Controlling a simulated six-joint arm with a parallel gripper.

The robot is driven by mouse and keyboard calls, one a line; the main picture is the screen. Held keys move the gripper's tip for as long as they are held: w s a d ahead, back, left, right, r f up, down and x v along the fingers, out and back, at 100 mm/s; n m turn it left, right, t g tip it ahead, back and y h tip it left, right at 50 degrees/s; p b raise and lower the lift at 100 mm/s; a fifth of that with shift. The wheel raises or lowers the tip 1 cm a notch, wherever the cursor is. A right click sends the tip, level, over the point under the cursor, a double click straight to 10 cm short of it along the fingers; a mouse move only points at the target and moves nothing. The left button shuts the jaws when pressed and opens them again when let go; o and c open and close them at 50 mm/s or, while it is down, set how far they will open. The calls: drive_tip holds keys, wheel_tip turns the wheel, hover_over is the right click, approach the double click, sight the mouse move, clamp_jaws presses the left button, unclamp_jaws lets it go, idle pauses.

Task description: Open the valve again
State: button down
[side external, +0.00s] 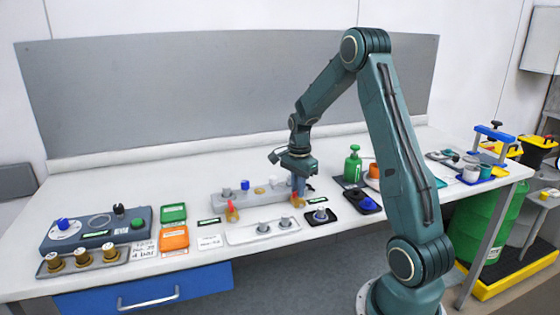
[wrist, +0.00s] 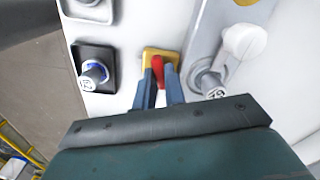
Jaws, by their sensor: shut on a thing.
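A valve with a red lever handle (wrist: 158,68) and a yellow brass-coloured body (wrist: 150,52) sits near the middle of the wrist view. My gripper (wrist: 159,75) has its two blue-grey fingers on either side of the red handle, shut on it. In the side view my gripper (side external: 298,184) points down at the right end of the long grey block, over the brass-coloured valve body (side external: 298,202). A second valve with a red handle (side external: 231,208) stands at the front left of that block. I cannot tell how far the held handle is turned.
The grey block (side external: 262,199) carries several knobs, including a blue one (side external: 245,185). A white plate with knobs (side external: 240,236) lies in front. A black-framed knob (side external: 321,216) and a dark box with blue buttons (side external: 364,203) are close on the right. A green bottle (side external: 353,165) stands behind.

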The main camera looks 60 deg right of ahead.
drive_tip(key=n, duration=0.6)
drive_tip(key=shift+n, duration=0.3)
drive_tip(key=n, duration=0.6)
drive_tip(key=shift+n, duration=0.4)
drive_tip(key=c, duration=1.7)
unclamp_jaws()
drive_tip(key=shift+c, duration=0.2)
drive_tip(key=shift+r, duration=0.1)
wheel_tip(320, 180, up, 14)
